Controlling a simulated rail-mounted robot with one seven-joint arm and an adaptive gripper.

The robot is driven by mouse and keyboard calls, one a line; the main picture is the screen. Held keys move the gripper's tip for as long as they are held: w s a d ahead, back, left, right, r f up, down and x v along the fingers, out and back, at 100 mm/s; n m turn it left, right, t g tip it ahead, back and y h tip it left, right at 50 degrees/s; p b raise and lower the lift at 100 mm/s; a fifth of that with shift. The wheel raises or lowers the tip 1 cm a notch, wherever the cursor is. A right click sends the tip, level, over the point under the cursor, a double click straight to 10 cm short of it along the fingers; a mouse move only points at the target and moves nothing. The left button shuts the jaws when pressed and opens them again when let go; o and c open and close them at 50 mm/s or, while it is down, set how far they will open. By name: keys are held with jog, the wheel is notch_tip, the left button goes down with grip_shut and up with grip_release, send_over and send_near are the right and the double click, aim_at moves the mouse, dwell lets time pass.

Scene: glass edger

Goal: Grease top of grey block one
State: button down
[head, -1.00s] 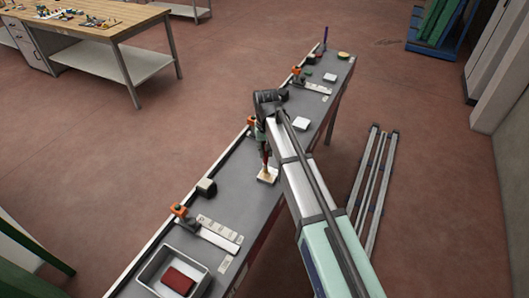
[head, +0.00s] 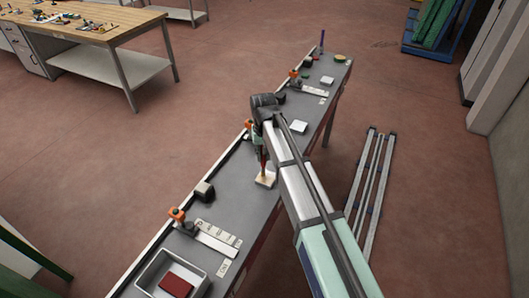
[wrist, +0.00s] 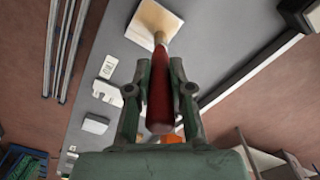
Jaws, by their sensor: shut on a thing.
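My gripper (head: 262,146) is shut on a red-handled brush (head: 264,163), which points down over the middle of the bench. In the wrist view, my gripper (wrist: 159,84) holds the red handle (wrist: 160,105) between both fingers. The brush's pale end is at a square, pale block (head: 265,180) with a tan tint, which also shows in the wrist view (wrist: 146,24). It looks touching or very close; I cannot tell which. A dark block with a pale top (head: 203,192) stands to the left. No readable name shows which is grey block one.
The long grey bench (head: 232,180) has orange-topped clamps (head: 177,215), a grey tray (head: 151,272) with a red block (head: 176,285), and pale blocks (head: 299,127) farther back. Rails (head: 369,190) lie on the floor at right. Bench surface between the tray and brush is partly clear.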

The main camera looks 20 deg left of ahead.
jog(key=w, duration=0.2)
jog(key=shift+w+d, duration=0.15)
jog(key=shift+w, duration=0.15)
dwell(1.1)
jog(key=shift+r, duration=0.1)
jog(key=shift+r+p, duration=0.85)
jog(key=shift+r, duration=2.05)
jog(key=shift+r, duration=1.5)
